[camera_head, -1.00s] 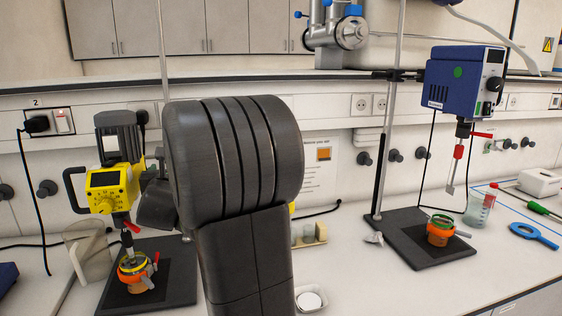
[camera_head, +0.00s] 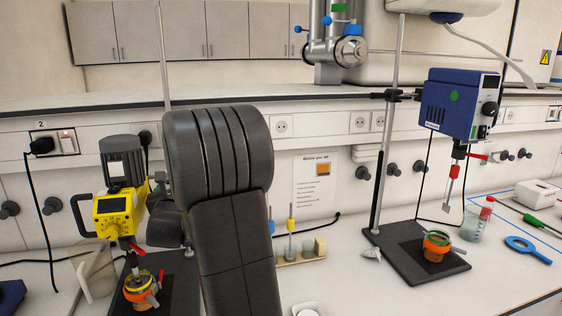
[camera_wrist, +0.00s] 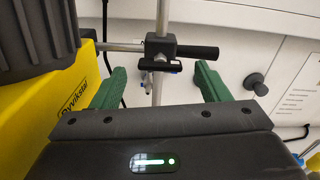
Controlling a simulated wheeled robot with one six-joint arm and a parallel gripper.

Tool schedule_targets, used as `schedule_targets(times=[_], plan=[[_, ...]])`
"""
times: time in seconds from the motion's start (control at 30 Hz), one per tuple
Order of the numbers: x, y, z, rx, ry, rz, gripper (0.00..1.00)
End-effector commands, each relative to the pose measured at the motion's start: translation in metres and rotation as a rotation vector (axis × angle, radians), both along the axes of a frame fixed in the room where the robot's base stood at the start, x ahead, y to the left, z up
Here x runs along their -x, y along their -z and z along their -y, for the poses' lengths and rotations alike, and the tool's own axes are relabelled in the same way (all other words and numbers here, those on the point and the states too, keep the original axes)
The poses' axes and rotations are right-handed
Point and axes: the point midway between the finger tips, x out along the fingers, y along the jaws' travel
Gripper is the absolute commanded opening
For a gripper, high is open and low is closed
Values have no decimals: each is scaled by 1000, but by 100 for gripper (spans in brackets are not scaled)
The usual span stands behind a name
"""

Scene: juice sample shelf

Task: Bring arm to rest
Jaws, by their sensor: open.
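My gripper (camera_wrist: 158,90) shows in the wrist view with its two green fingers spread wide and nothing between them. Behind the gap stand a metal stand rod and a black clamp (camera_wrist: 160,52). The yellow stirrer (camera_wrist: 70,95) is close at the left of the wrist view. In the head view my dark arm rises in the middle and hides part of the bench and wall. The gripper itself is hidden there. The yellow stirrer also shows in the head view (camera_head: 115,207), left of my arm, above an orange-ringed jar (camera_head: 140,290).
A blue stirrer (camera_head: 460,103) hangs on a stand at the right above a second orange-ringed jar (camera_head: 436,246). A small rack (camera_head: 300,254) stands right of my arm. The front middle bench is mostly clear.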

Motion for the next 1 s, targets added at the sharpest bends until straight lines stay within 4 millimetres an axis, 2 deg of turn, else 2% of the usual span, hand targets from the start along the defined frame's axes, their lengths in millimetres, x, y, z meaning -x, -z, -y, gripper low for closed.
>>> schedule_targets(times=[0.1, 0.7, 1.0], plan=[[21, 3, 5, -1, -1, 2, 69], [115, 2, 30, -2, 0, 1, 69], [102, 0, 29, -111, 37, -6, 69]])
